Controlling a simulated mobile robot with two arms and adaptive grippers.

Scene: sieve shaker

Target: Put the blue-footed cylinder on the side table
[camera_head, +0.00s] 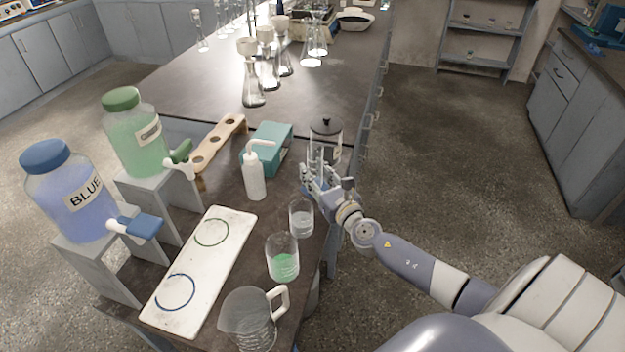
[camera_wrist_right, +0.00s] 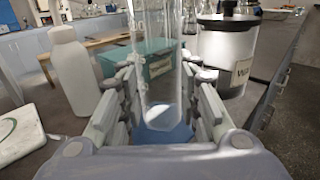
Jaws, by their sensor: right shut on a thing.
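My right gripper (camera_head: 318,180) is at the right edge of the dark bench (camera_head: 190,85), beside the lidded jar. In the right wrist view, its two fingers (camera_wrist_right: 160,115) stand on either side of a clear glass cylinder (camera_wrist_right: 160,50) with a blue foot (camera_wrist_right: 168,132) and are shut on it. The cylinder looks upright; its top is cut off in that view. In the head view the cylinder is hard to make out among the fingers. I cannot tell whether its foot touches the bench. My left gripper is not in view. No side table can be clearly identified.
Close around the gripper are a lidded jar (camera_head: 326,128), a teal box (camera_head: 272,140), a white wash bottle (camera_head: 254,176) and a clear beaker (camera_head: 301,222). Nearer are a beaker of green liquid (camera_head: 283,262) and a jug (camera_head: 247,318). Open floor (camera_head: 440,170) lies right.

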